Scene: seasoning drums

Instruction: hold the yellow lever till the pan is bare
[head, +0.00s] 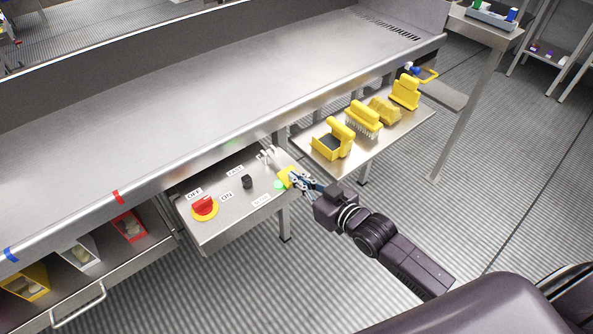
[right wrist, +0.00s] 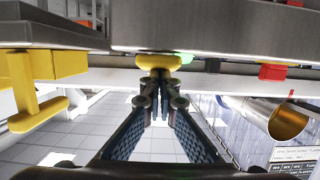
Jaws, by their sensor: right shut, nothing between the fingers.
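The yellow lever (head: 286,178) sits at the right end of the steel control panel (head: 225,222) in the head view. In the right wrist view the lever (right wrist: 158,62) is a rounded yellow piece straight ahead. My right gripper (head: 297,181) is shut with nothing between its fingers. Its fingertips (right wrist: 158,88) are right at the lever and seem to touch it; contact is not certain. A long steel surface (head: 200,115) behind the panel looks bare; I cannot tell whether it is the pan. My left gripper is not in view.
The panel carries a red rotary switch (head: 204,206), a black knob (head: 247,181) and a lit green lamp (head: 279,185). A side shelf (head: 345,168) holds several yellow brushes and scoops. Coloured bins stand below at left. The floor (head: 400,205) right of my arm is clear.

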